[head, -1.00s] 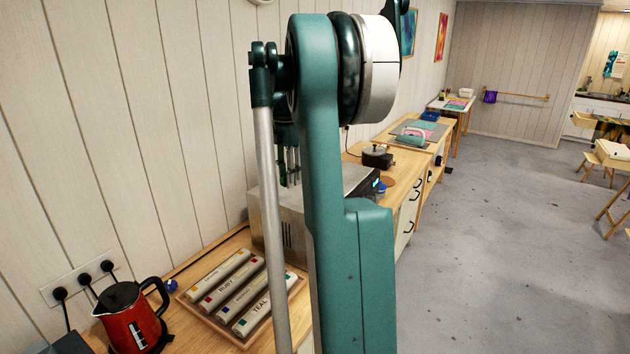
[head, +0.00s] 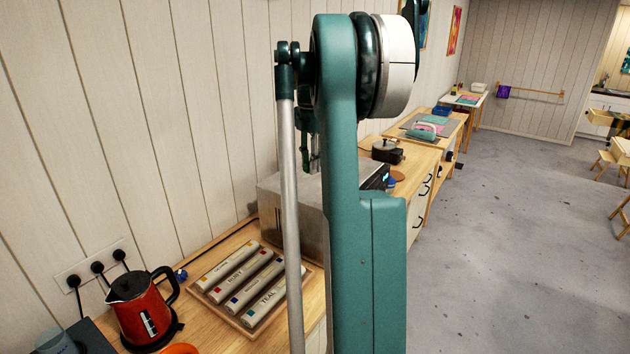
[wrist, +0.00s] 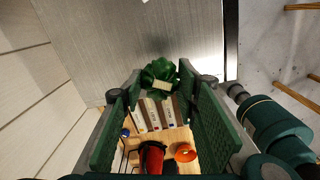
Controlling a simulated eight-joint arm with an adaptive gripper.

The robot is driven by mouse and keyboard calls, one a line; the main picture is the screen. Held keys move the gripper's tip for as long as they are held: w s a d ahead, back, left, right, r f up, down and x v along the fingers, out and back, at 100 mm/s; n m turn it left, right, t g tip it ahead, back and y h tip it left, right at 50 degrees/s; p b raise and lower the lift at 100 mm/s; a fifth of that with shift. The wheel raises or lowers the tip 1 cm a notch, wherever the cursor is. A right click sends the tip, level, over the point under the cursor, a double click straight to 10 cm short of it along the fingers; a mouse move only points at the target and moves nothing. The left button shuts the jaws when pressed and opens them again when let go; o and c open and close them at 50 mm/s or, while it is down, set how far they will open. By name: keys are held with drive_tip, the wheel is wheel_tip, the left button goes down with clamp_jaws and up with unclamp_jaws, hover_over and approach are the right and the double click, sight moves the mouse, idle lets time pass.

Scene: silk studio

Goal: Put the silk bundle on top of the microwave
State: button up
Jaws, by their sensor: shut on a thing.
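The silk bundle (wrist: 160,74) is dark green, gathered like a bow, with a pale band or tag. It shows in the wrist view between the tips of my gripper (wrist: 160,92), which is shut on it. The microwave (head: 283,212) is a brushed-metal box on the wooden counter in the head view, partly hidden behind my arm. Its metal top (wrist: 130,50) fills much of the upper wrist view, and the bundle appears over its near edge. I cannot tell the height between them. In the head view my arm hides the bundle and most of the gripper.
A wooden tray (head: 236,321) of several labelled rolls lies beside the microwave. A red kettle (head: 140,310) and an orange cup (wrist: 185,152) stand on the counter. A dark device (head: 387,151) sits beyond the microwave. The panelled wall (head: 130,130) borders the counter; floor is open at right.

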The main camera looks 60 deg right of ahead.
sight(311, 191)
drive_tip(key=shift+f, duration=2)
drive_tip(key=shift+f, duration=2.05)
drive_tip(key=shift+f, duration=0.1)
drive_tip(key=o, duration=0.8)
drive_tip(key=shift+o, duration=0.2)
wheel_tip(311, 191, up, 12)
drive_tip(key=shift+r, duration=0.1)
